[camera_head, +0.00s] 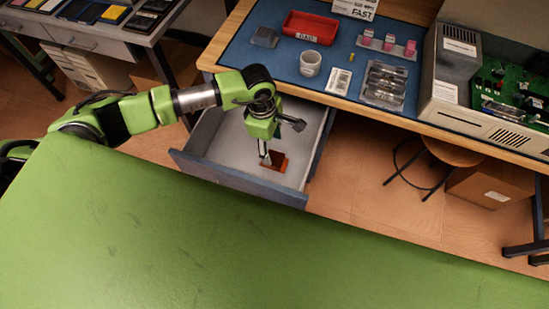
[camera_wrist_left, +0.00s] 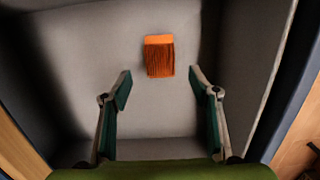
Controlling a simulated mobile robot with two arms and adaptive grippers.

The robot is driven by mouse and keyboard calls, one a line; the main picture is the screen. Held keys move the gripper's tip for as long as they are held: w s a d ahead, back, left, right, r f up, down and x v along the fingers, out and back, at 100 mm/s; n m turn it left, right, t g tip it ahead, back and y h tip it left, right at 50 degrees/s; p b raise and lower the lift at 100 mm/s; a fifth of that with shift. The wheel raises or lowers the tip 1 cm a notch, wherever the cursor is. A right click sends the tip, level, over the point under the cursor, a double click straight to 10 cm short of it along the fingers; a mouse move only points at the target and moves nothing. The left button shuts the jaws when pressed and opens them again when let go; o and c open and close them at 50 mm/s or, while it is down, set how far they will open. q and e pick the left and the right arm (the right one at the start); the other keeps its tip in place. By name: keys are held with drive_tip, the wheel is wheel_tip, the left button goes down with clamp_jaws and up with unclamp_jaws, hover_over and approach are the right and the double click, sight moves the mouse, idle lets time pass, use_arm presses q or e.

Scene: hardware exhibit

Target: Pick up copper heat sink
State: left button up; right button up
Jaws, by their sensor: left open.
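The copper heat sink (camera_head: 275,161) is an orange-brown finned block lying on the floor of the open drawer (camera_head: 232,137). In the left wrist view the heat sink (camera_wrist_left: 159,56) lies beyond the fingertips, a little above the picture's centre, with its fins facing me. My left gripper (camera_head: 266,157) points down into the drawer over the heat sink and hides part of it in the head view. In the left wrist view its two fingers (camera_wrist_left: 160,88) are spread wide, with nothing between them. My right gripper is not in view.
The drawer's walls surround the gripper, with its front panel (camera_head: 236,182) nearest me. The bench above holds a blue mat with a red tray (camera_head: 310,27), a white cup (camera_head: 310,63) and clear packages (camera_head: 384,84). The drawer floor around the heat sink is bare.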

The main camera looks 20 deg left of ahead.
sight(274, 158)
use_arm(q)
drive_tip(key=f, duration=0.5)
drive_tip(key=d+f+p, duration=0.1)
drive_tip(key=f, duration=0.2)
drive_tip(key=shift+a, duration=0.1)
drive_tip(key=shift+r, duration=0.1)
drive_tip(key=c, duration=0.9)
